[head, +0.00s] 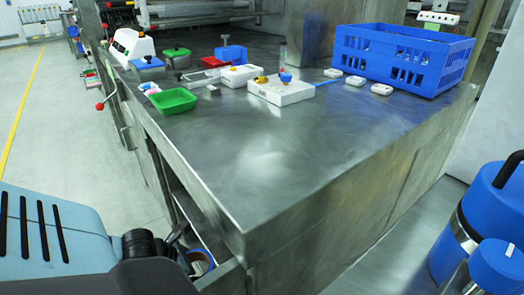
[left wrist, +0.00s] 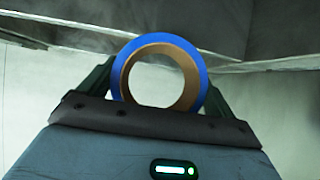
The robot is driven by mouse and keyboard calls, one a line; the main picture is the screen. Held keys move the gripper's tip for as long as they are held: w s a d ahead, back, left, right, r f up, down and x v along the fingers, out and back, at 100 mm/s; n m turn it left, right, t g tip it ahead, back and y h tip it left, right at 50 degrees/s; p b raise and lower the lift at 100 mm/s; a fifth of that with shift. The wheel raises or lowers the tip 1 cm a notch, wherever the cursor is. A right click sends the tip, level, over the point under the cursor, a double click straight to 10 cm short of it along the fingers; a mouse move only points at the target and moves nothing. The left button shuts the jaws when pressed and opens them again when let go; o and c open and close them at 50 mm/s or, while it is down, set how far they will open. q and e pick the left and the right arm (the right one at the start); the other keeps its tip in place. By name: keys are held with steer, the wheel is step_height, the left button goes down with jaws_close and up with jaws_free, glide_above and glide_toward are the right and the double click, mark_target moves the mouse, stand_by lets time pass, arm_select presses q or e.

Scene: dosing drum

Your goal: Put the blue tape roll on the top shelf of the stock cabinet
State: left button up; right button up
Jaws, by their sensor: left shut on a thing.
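The blue tape roll, a blue ring with a brown core, shows whole in the left wrist view (left wrist: 160,40), upright between the fingers. In the head view only a small part of the roll (head: 205,257) shows. My left gripper (head: 190,250) is shut on it, low at the open side of the steel cabinet (head: 225,220). A shelf edge shows in the dark opening just beyond the gripper. I cannot tell whether the roll touches the cabinet. My right gripper is not in view.
The steel top carries a blue crate (head: 400,50), a green tray (head: 172,101), a white box with knobs (head: 280,92) and several small items. A red-knobbed lever (head: 100,106) sticks out at the left side. A blue vessel (head: 490,220) stands at right. The floor at left is clear.

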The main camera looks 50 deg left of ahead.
arm_select(q)
steer(key=w+b, duration=0.2)
steer(key=w, duration=0.3)
steer(key=w+d+b, duration=0.1)
steer(key=w+b, duration=0.1)
steer(key=w, duration=0.3)
steer(key=w+b, duration=0.2)
steer(key=w, duration=0.3)
steer(key=shift+w+d+f, duration=0.1)
steer(key=shift+w+d, duration=0.1)
steer(key=shift+w, duration=0.15)
steer(key=shift+w+b, duration=0.35)
steer(key=shift+w, duration=0.15)
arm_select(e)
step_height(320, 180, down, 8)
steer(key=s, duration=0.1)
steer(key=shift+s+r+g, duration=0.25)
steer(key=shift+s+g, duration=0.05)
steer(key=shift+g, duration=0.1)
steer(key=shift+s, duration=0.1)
arm_select(q)
steer(key=shift+w, duration=0.2)
step_height(320, 180, down, 4)
steer(key=shift+w+r+b, duration=0.1)
steer(key=shift+r+b, duration=0.15)
steer(key=shift+b, duration=0.75)
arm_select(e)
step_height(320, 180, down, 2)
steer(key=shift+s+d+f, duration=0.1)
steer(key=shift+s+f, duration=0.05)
